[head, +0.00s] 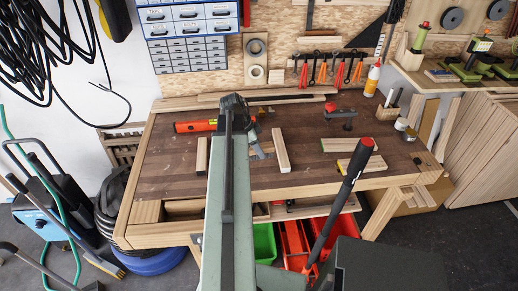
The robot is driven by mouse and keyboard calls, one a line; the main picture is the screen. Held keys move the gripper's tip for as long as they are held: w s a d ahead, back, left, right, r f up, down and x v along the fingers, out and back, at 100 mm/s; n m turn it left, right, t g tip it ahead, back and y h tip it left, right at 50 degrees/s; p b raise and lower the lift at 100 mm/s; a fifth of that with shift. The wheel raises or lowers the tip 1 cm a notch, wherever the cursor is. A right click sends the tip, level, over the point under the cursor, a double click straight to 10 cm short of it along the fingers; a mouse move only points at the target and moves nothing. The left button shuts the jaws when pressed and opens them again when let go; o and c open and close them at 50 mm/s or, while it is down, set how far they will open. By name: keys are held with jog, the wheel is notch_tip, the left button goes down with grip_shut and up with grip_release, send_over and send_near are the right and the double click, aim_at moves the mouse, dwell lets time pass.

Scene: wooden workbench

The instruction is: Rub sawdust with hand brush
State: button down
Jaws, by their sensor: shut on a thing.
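My arm reaches from the bottom middle up over the wooden workbench (170,167). Its grey-green link and black joint hide the middle of the bench top. My gripper's fingers are hidden behind the arm, so I cannot see what they hold. I cannot make out a hand brush anywhere. Faint pale specks show on the dark bench top left of my arm; I cannot tell whether they are sawdust.
Wooden strips (281,150) lie on both sides of my arm. A red-and-black clamp (340,115) and a glue bottle (372,80) stand at the back right. Red bins (294,244) and a green bin (264,243) sit below the front edge. The left bench top is mostly clear.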

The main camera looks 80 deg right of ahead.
jog(key=shift+r, duration=0.55)
notch_tip(320, 180, up, 3)
jog(key=p, duration=0.3)
jog(key=shift+r, duration=0.15)
jog(key=shift+f, duration=0.25)
